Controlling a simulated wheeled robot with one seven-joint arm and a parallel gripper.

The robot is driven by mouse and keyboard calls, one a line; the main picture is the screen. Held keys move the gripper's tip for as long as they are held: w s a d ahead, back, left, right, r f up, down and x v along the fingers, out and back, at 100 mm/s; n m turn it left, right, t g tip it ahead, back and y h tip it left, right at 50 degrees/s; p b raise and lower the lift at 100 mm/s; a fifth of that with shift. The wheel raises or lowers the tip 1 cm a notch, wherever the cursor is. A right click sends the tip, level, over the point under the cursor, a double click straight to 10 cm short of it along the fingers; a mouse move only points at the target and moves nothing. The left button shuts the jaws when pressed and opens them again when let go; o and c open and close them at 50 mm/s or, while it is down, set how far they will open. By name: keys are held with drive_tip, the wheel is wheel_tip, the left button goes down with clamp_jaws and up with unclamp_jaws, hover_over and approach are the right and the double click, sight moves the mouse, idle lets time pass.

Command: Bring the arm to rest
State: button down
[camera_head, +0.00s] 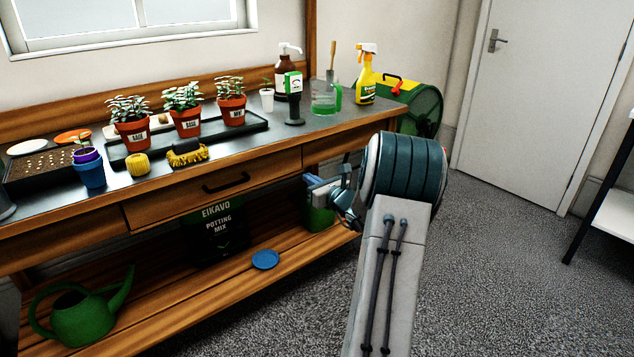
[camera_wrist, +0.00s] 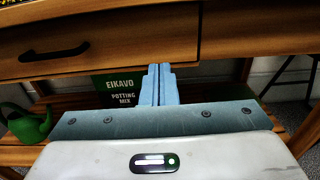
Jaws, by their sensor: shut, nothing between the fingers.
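My gripper (camera_wrist: 158,84) is shut and empty in the wrist view, its two blue fingers pressed together and pointing at the front of the potting bench (camera_wrist: 90,52), below the drawer. In the head view my gripper (camera_head: 312,182) shows at the left of my raised arm, in front of the bench's right part. My wrist and arm hide part of the bench's right end and some of the floor. I cannot tell how far the fingertips are from the bench front.
Potted plants (camera_head: 187,122) stand in a black tray on the bench top. A spray bottle (camera_head: 366,78) stands near its right end. Below are a green watering can (camera_head: 82,310), a potting mix bag (camera_head: 215,232) and a blue disc (camera_head: 265,260). Grey floor (camera_head: 500,270) is clear at right.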

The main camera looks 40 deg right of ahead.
drive_tip(key=shift+s, duration=1.35)
drive_tip(key=a+r+n+g+y+p, duration=0.2)
drive_tip(key=a+r+n+y+p, duration=0.25)
drive_tip(key=a, duration=0.45)
drive_tip(key=a+r+n+g+y+p, duration=0.25)
drive_tip(key=a+r+n, duration=0.2)
drive_tip(key=a, duration=0.45)
drive_tip(key=s+a+r+n+g+y+p, duration=0.1)
drive_tip(key=s+a+r+n+g+p, duration=0.3)
drive_tip(key=a, duration=0.3)
drive_tip(key=s+a+r+n+g+y+p, duration=0.1)
drive_tip(key=s+a+n+g+p, duration=0.15)
drive_tip(key=a+n, duration=0.3)
drive_tip(key=s+a+r+n+g+h+p, duration=0.2)
drive_tip(key=s+a+r+n+p, duration=0.15)
drive_tip(key=s, duration=0.35)
drive_tip(key=s+a+r+n+g+h+p, duration=0.2)
drive_tip(key=s+a+r+n+p, duration=0.15)
drive_tip(key=s+n, duration=0.2)
drive_tip(key=s+d+r+n+h+p, duration=0.2)
drive_tip(key=s+r+n+h+p, duration=0.3)
drive_tip(key=s+n, duration=0.3)
drive_tip(key=shift+s+d+r+p, duration=0.3)
drive_tip(key=shift+s+r+p, duration=0.15)
drive_tip(key=shift+s+p, duration=0.35)
drive_tip(key=shift+w, duration=0.2)
